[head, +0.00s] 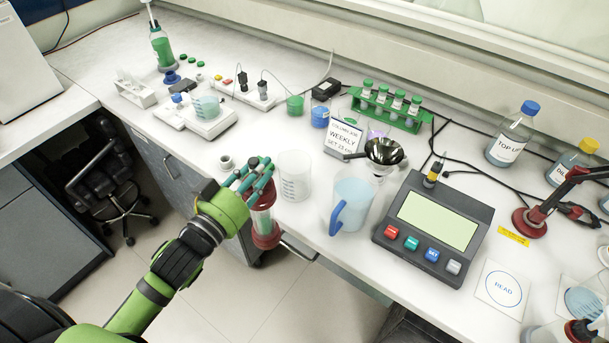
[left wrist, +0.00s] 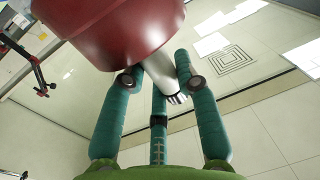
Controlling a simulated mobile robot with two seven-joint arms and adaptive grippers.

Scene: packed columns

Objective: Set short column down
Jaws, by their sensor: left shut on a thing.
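My left gripper (head: 262,178) is green with teal fingers and is shut on the short column (head: 263,220). The column is a clear tube with a pale green filling and a red lower end, and hangs roughly upright at the front edge of the bench. I cannot tell whether the column touches anything below. My right gripper is not in view.
A clear beaker (head: 294,176) and a blue-handled jug (head: 351,204) stand just right of the column. A display box (head: 435,228) and a card marked READ (head: 502,287) lie farther right.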

